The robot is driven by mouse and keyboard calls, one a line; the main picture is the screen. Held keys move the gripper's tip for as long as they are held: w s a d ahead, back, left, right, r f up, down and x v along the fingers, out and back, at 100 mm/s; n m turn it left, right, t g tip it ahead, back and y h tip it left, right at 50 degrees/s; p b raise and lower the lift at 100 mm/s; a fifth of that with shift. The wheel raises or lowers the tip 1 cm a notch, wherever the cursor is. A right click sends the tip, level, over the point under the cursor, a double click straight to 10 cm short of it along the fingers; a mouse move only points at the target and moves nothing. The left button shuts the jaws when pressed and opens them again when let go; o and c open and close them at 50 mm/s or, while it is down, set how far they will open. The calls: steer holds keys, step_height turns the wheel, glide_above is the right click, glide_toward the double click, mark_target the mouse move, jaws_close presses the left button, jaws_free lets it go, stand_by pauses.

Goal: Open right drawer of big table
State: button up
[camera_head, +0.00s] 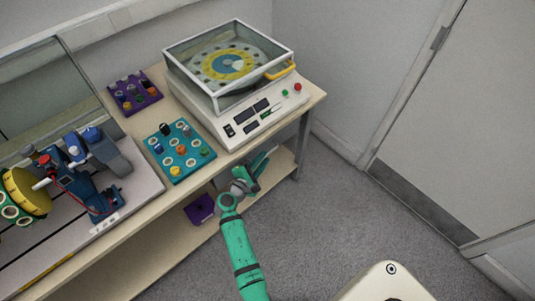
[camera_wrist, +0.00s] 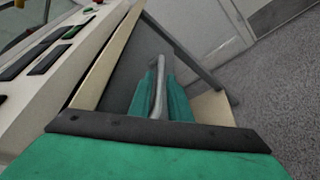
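The big table (camera_head: 134,204) is wooden, with equipment on top and a lower shelf. My green gripper (camera_head: 262,166) is at its front edge, near the right end and just below the tabletop. In the wrist view, my green fingers (camera_wrist: 170,98) point away beneath the wooden tabletop edge (camera_wrist: 104,56), over a dark grey surface. A pale grey bar (camera_wrist: 159,88) runs lengthwise between or over the fingers. I cannot tell whether it is a handle or part of my gripper, nor whether the fingers touch it. No drawer front can be made out clearly in either view.
A glass-topped machine (camera_head: 228,80) stands on the table's right end. A teal tray (camera_head: 178,150) and a purple tray (camera_head: 135,93) hold small parts. A purple item (camera_head: 200,208) lies on the lower shelf. Grey floor (camera_head: 330,215) is free to the right, before a door (camera_head: 450,110).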

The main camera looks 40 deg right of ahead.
mark_target(268, 154)
steer(key=shift+x, duration=2.2)
jaws_close()
